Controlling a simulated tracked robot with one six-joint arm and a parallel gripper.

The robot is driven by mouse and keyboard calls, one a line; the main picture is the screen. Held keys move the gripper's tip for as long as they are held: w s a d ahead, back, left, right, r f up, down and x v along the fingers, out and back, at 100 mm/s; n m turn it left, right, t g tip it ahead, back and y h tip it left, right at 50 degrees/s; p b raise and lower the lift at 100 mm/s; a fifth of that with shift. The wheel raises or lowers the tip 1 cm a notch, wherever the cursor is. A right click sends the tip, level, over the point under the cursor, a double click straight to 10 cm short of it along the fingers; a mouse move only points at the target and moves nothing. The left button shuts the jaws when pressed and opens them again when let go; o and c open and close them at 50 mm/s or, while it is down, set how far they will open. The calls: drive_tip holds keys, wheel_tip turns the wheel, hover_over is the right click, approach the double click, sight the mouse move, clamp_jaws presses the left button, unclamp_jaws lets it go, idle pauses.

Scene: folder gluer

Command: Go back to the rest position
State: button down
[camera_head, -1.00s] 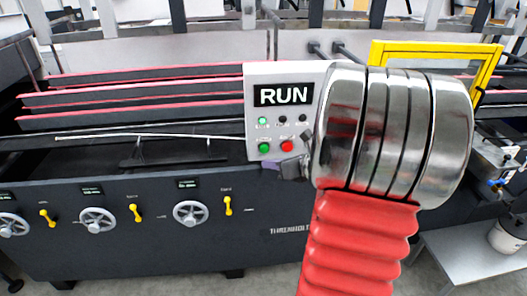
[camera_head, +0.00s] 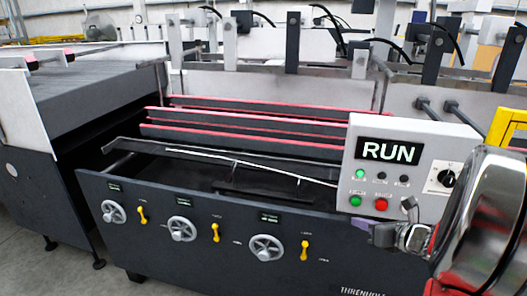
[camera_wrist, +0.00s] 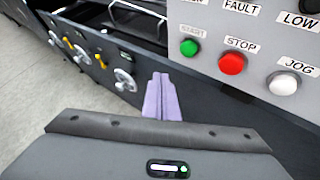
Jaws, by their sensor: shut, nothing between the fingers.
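My gripper (camera_head: 382,233) is in front of the machine's front wall, just below the control panel (camera_head: 357,150), which reads RUN. In the wrist view its purple fingers (camera_wrist: 160,88) are together with nothing between them. They point toward the dark machine front, below and left of the green START button (camera_wrist: 189,47) and red STOP button (camera_wrist: 232,63). I cannot tell the gap between fingers and panel. My arm's shiny metal joint hides the right side of the machine in the head view.
The folder gluer's dark front (camera_head: 200,225) carries several handwheels (camera_head: 266,247) and yellow levers (camera_head: 305,250). Red-edged rails (camera_head: 240,122) run behind it. A yellow frame (camera_head: 512,128) stands at the right. Grey floor (camera_head: 45,270) is clear at the lower left.

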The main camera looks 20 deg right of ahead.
drive_tip(key=s+a+f+n+g+y, duration=0.1)
drive_tip(key=s+a+n+g, duration=0.35)
drive_tip(key=a+n, duration=0.5)
drive_tip(key=s+a+f+n+g+y, duration=0.25)
drive_tip(key=s+a+n, duration=0.35)
drive_tip(key=n, duration=0.6)
drive_tip(key=s+a+r+n+h, duration=0.1)
drive_tip(key=a+r+n+h, duration=0.1)
drive_tip(key=a+r+n, duration=0.3)
drive_tip(key=s+a+r+n+h, duration=0.2)
drive_tip(key=a+r+n, duration=0.4)
drive_tip(key=a+n, duration=0.5)
drive_tip(key=shift+s, duration=0.3)
drive_tip(key=shift+n, duration=0.25)
idle(0.4)
